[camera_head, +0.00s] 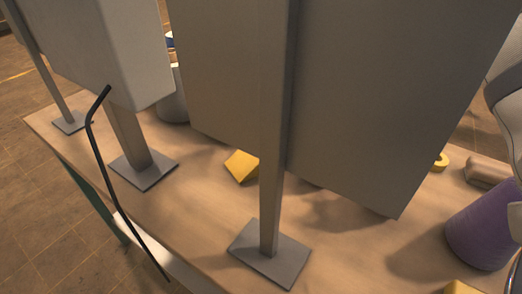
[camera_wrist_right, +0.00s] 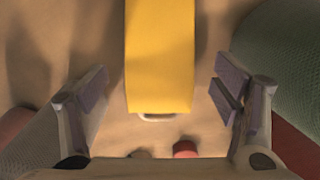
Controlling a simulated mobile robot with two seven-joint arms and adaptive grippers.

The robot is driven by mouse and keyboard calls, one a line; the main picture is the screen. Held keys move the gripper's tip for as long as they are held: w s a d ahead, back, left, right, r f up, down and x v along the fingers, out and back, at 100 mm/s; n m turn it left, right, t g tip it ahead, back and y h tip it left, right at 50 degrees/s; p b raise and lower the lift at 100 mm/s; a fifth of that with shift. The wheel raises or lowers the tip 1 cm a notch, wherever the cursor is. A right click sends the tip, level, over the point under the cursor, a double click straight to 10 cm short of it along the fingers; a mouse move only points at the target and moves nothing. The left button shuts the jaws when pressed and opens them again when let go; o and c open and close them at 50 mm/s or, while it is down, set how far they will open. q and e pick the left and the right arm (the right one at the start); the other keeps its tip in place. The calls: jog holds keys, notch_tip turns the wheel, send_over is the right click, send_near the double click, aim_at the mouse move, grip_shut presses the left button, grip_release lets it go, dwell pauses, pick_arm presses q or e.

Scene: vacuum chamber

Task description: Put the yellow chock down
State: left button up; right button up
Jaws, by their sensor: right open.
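A yellow wedge-shaped chock (camera_head: 241,166) rests on the wooden table in the head view, behind a grey post and partly below a large grey panel. In the right wrist view a long yellow block (camera_wrist_right: 160,60) with a small metal loop at its near end lies between the fingers of my right gripper (camera_wrist_right: 161,88). The fingers are spread, with a gap on each side of the block. I cannot tell whether this block is the same chock. Another yellow piece (camera_head: 461,287) is cut off at the head view's bottom edge. My left gripper is not in view.
Grey posts on square feet (camera_head: 270,255) and grey panels (camera_head: 385,100) stand over the table (camera_head: 190,225). A purple cylinder (camera_head: 480,232), a yellow ring (camera_head: 442,161) and a brown block (camera_head: 486,172) are at right. A green cylinder (camera_wrist_right: 290,60) is right of my right gripper.

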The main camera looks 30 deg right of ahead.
notch_tip(320, 180, down, 3)
jog(key=shift+d+f, duration=0.1)
jog(key=shift+f, duration=0.1)
jog(key=shift+r, duration=0.1)
jog(key=c, duration=1.6)
